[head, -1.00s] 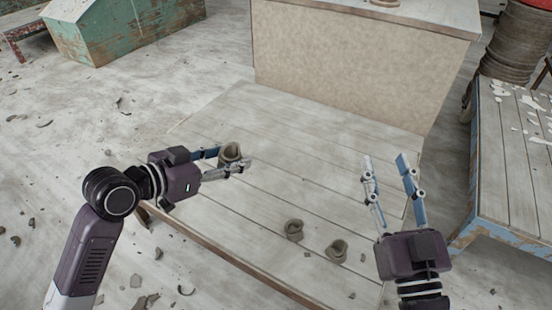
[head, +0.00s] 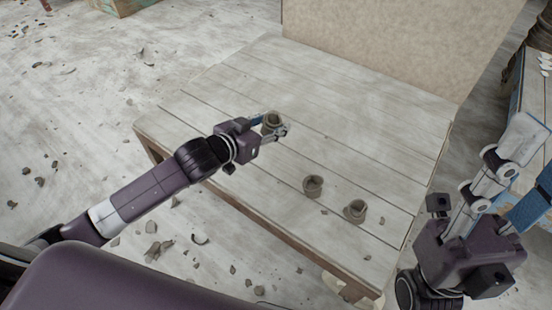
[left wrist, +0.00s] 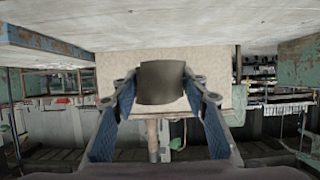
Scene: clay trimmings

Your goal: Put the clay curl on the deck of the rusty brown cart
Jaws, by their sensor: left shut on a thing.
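In the left wrist view the curl (left wrist: 162,82) shows dark between the two blue-padded fingers (left wrist: 162,100). I cannot tell whether it touches the planks. My right gripper (head: 534,160) is open and empty at the right edge of the head view, partly cut off.
The low plank table (head: 220,90) has a brown front edge. Two similar clay pieces (head: 313,186) (head: 355,211) stand near its front right. Clay scraps (head: 157,250) litter the floor. The table's middle is clear.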

